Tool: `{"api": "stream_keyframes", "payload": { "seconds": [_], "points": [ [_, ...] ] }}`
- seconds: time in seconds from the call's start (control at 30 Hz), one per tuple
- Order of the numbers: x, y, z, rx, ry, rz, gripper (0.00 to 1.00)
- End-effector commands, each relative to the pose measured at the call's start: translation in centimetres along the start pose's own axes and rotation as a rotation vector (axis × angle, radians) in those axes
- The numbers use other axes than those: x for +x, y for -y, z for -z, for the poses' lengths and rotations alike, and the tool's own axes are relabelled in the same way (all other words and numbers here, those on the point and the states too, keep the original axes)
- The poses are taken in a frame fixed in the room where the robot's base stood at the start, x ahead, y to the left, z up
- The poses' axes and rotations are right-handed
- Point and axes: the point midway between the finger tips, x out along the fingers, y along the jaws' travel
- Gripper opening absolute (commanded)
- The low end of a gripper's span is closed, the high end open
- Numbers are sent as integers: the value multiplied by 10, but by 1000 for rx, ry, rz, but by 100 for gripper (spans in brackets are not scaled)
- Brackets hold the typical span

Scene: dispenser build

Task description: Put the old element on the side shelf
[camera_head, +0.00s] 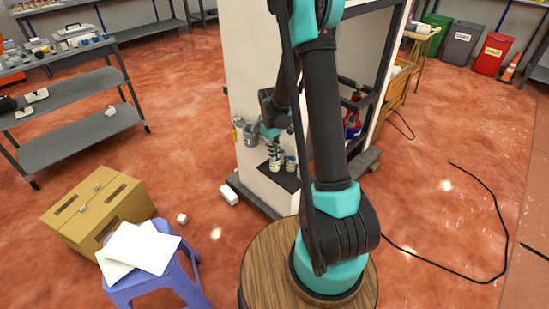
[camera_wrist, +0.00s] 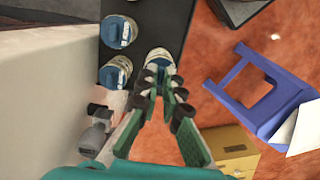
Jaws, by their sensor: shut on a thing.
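My gripper (camera_wrist: 160,82) is shut on a white cylindrical element with a blue top (camera_wrist: 159,56). The held element is over the right part of the black side shelf (camera_wrist: 162,20) in the wrist view; I cannot tell whether it touches the shelf. Two similar elements, one farther up (camera_wrist: 118,30) and one lower (camera_wrist: 115,72), stand on the same shelf to its left. In the head view my gripper (camera_head: 271,134) is in front of the white cabinet wall, just above the shelf (camera_head: 284,178) and its elements. My arm hides part of that area.
The white cabinet (camera_head: 258,60) rises behind the shelf. A grey fitting (camera_wrist: 97,132) sticks out from its wall at left. A blue stool (camera_head: 165,280) with white sheets and a cardboard box (camera_head: 98,210) stand on the floor at left. A black cable (camera_head: 500,215) lies at right.

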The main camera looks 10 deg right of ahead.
Motion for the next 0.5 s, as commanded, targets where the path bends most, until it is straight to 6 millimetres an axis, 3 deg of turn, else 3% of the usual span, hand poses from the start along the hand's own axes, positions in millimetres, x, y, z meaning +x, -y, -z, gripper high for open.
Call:
{"api": "stream_keyframes", "payload": {
  "seconds": [0.17, 0.5],
  "points": [
    [21, 0, 2, 0, 0, 0, 0],
    [24, 0, 2, 0, 0, 0, 0]
  ]
}}
